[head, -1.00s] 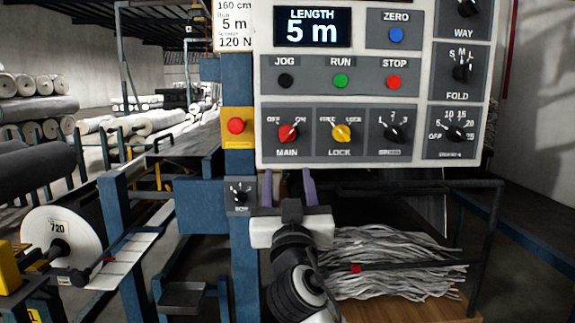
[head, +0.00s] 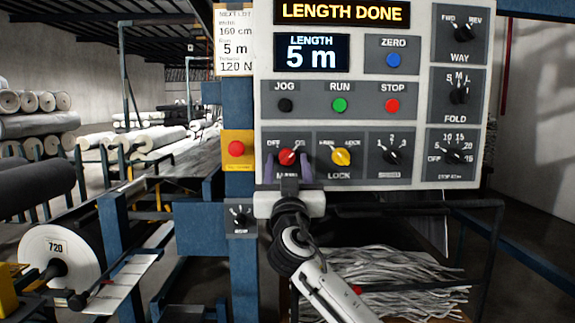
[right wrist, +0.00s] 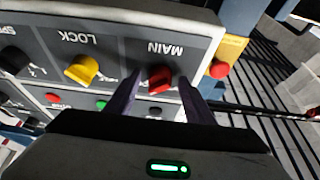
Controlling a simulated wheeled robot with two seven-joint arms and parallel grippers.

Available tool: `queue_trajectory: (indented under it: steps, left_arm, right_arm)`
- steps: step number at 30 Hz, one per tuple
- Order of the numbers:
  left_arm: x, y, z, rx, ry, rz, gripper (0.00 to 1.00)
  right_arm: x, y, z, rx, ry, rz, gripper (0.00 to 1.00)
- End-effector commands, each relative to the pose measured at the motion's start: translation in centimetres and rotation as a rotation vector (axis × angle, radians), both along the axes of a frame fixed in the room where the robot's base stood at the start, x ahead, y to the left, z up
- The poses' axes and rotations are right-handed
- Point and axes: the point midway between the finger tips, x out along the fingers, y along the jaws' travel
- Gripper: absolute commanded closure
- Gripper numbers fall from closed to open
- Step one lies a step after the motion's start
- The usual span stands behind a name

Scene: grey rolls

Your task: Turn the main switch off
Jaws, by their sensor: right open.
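The MAIN switch is a red rotary knob (head: 287,157) at the lower left of the white control panel (head: 412,83), between OFF and ON marks. Its pointer slants up to the right, toward ON. My right gripper (head: 287,170) is open at the knob, with one purple finger on each side. In the right wrist view the red knob (right wrist: 160,79) shows between the two fingertips, with gaps beside it, and I cannot tell whether either finger touches it. The gripper partly covers the MAIN label in the head view. My left gripper is not in view.
The yellow LOCK knob (head: 341,156) is close to the right of MAIN. A red button on a yellow plate (head: 236,149) is close to the left. A small dark knob (head: 239,216) is below on the blue post. A dark rail (head: 440,207) runs under the panel.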

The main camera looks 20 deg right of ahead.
Motion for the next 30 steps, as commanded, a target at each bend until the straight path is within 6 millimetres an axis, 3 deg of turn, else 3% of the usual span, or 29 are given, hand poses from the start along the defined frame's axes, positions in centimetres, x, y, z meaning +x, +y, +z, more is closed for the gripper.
queue_trajectory:
  steps: [5,12,22,30]
  left_arm:
    - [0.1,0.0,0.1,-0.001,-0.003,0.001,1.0]
    - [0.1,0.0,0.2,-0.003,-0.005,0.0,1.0]
    - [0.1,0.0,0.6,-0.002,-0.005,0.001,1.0]
    - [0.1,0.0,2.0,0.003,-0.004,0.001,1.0]
  right_arm:
    - [0.0,0.0,0.0,0.0,0.0,0.0,0.53]
    - [0.0,0.0,-0.1,0.0,0.0,0.0,0.93]
    - [0.0,-0.1,0.0,-0.043,0.015,0.001,0.93]
    - [-0.1,-0.4,0.2,-0.208,0.063,0.0,0.93]
